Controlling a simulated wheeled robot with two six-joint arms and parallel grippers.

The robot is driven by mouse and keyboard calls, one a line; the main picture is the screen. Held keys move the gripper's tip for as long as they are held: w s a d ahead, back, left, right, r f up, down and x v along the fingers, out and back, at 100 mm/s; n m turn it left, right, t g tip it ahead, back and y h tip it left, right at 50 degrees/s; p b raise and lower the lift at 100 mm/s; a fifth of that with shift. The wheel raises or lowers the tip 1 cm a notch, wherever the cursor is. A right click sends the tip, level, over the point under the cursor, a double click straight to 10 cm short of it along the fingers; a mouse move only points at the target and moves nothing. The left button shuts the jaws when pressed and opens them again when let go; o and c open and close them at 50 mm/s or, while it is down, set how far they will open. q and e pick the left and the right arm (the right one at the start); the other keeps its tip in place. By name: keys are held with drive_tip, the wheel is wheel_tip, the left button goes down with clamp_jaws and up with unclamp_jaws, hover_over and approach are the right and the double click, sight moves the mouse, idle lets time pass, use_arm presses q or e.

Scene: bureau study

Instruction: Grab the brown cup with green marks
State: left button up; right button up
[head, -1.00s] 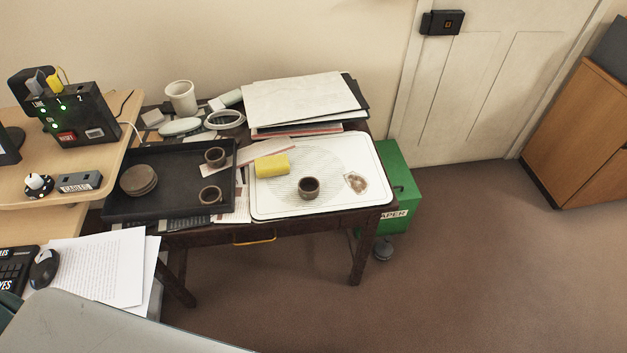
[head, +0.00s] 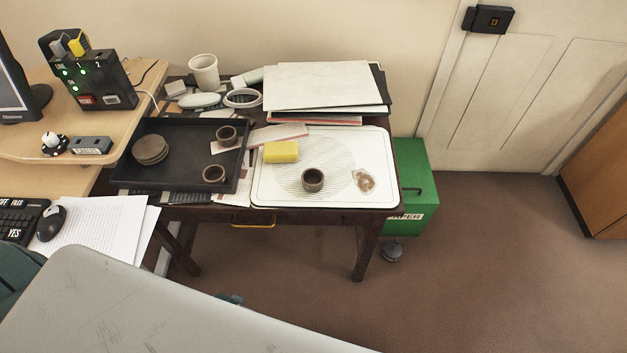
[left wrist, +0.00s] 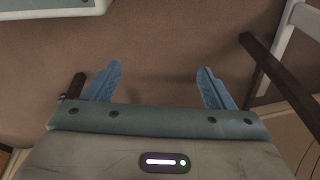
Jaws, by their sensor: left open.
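Three small brown cups show in the head view. One cup (head: 313,180) stands upright on the white tray (head: 275,196). Two others, an upper cup (head: 227,136) and a lower cup (head: 214,174), stand in the black tray (head: 180,187). Green marks cannot be made out on any of them at this size. My left gripper (left wrist: 160,85) is open and empty in the left wrist view, its blue fingers wide apart over brown carpet. No cup shows in that view. My right gripper is not in view.
A yellow sponge (head: 281,151) lies beside the cup on the white tray. Stacked boards (head: 318,85) and a white pot (head: 204,71) stand behind. A green bin (head: 412,165) is right of the dark table. Carpet in front is open. A dark wooden bar (left wrist: 280,78) shows at the wrist view's right.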

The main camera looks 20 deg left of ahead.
sight(316, 173)
use_arm(q)
drive_tip(key=w+d+r+t, duration=0.1)
drive_tip(key=w+d+r, duration=0.15)
drive_tip(key=r, duration=1.05)
drive_tip(key=w+d+r+t, duration=0.1)
drive_tip(key=w+r, duration=0.2)
drive_tip(key=r, duration=1)
drive_tip(key=w+d+r+t, duration=0.2)
drive_tip(key=w+d+t, duration=0.1)
drive_tip(key=w, duration=0.5)
drive_tip(key=w+d+r+t+h, duration=0.1)
drive_tip(key=w+d+r+t, duration=0.1)
drive_tip(key=w, duration=0.6)
drive_tip(key=w+d+r+t+h, duration=0.1)
drive_tip(key=w+d+t, duration=0.3)
drive_tip(key=w, duration=0.3)
drive_tip(key=shift+w+d+r+m, duration=0.2)
drive_tip(key=shift+w+r+m, duration=0.1)
drive_tip(key=shift+w+r, duration=0.1)
drive_tip(key=shift+w+f, duration=0.15)
drive_tip(key=shift+w, duration=0.35)
drive_tip(key=x, duration=0.4)
drive_tip(key=shift+w+f+p, duration=0.15)
drive_tip(key=shift+w+p, duration=0.25)
drive_tip(key=c, duration=1.1)
drive_tip(key=shift+o, duration=0.2)
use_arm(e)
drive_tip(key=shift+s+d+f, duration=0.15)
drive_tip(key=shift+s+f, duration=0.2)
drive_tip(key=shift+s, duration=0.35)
